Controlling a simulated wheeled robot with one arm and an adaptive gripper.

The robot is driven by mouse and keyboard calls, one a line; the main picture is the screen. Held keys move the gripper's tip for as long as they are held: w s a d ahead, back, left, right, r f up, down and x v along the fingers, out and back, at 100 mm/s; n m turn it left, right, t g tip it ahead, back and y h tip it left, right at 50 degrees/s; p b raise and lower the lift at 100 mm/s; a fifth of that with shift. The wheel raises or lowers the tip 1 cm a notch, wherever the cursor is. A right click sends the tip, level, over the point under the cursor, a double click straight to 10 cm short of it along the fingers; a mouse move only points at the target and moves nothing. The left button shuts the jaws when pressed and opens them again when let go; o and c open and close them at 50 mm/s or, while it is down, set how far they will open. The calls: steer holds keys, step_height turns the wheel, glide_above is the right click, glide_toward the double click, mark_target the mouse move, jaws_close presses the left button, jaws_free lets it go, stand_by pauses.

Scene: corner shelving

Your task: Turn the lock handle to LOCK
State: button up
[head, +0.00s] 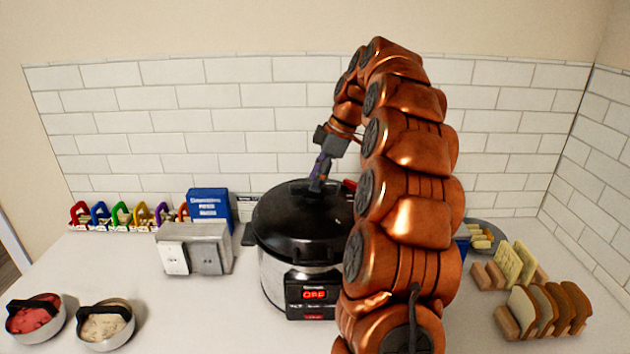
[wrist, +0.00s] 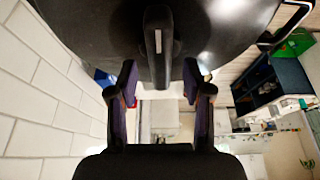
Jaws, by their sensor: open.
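A pressure cooker (head: 268,275) with a black lid (head: 285,222) stands on the counter, its red display reading OFF. My gripper (head: 316,186) points down over the middle of the lid, at its handle. In the wrist view, my gripper (wrist: 158,78) is open. The black lid handle (wrist: 158,62) shows ahead, between the two fingers, with gaps on both sides. A pale mark runs along the handle. I cannot read any LOCK marking. My arm hides the right side of the cooker, and a small red part (head: 350,184) shows beside it.
Left of the cooker are a metal box (head: 208,248), a blue box (head: 210,207) and several coloured clips. Two round bowls (head: 36,318) (head: 105,323) stand at the front left. Bread racks (head: 541,308) stand at right. A tiled wall (head: 250,110) closes the back.

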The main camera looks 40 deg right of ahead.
steer(key=shift+x, duration=0.8)
jaws_close()
